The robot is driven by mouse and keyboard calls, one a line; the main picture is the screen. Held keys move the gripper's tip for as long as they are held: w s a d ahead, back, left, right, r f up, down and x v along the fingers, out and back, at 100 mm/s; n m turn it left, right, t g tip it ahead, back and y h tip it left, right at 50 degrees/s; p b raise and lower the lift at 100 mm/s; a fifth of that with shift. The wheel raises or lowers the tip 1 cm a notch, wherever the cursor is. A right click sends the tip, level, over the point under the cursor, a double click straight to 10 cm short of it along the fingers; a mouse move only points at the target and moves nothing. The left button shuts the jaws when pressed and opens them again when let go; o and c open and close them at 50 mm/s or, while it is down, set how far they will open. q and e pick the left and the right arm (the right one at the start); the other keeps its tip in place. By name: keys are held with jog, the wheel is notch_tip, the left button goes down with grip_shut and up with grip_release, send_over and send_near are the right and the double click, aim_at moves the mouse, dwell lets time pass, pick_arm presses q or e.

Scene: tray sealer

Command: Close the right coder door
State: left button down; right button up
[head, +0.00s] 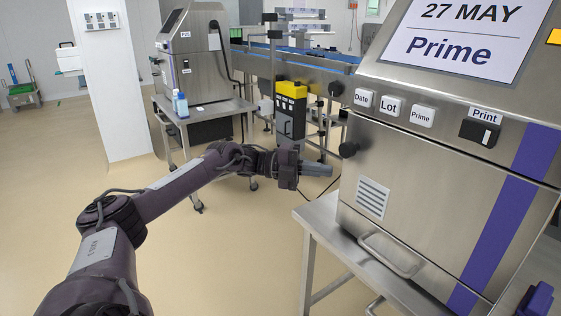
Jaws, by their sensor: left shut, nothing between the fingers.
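The right coder (440,140) is the large steel machine at the right, with a tilted screen reading "27 MAY" and "Prime". Its lower front panel (440,205) has a vent, a purple stripe and a bar handle (390,256) low down. The panel looks nearly flush with the body; I cannot tell whether it is fully closed. My left gripper (328,170) is shut and empty. In the picture its fingertips are just left of the coder's front left edge, below a black knob; I cannot tell whether they touch. My right gripper is not in view.
The coder stands on a steel table (322,222). Buttons and a Print switch (479,132) sit above the panel. A blue-purple part (536,299) shows at the lower right. Behind are another coder (190,55) and a conveyor (300,60).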

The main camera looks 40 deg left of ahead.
pick_arm(q)
jog(key=a, duration=0.9)
jog(key=shift+s+a+f, duration=0.2)
jog(key=shift+a, duration=0.15)
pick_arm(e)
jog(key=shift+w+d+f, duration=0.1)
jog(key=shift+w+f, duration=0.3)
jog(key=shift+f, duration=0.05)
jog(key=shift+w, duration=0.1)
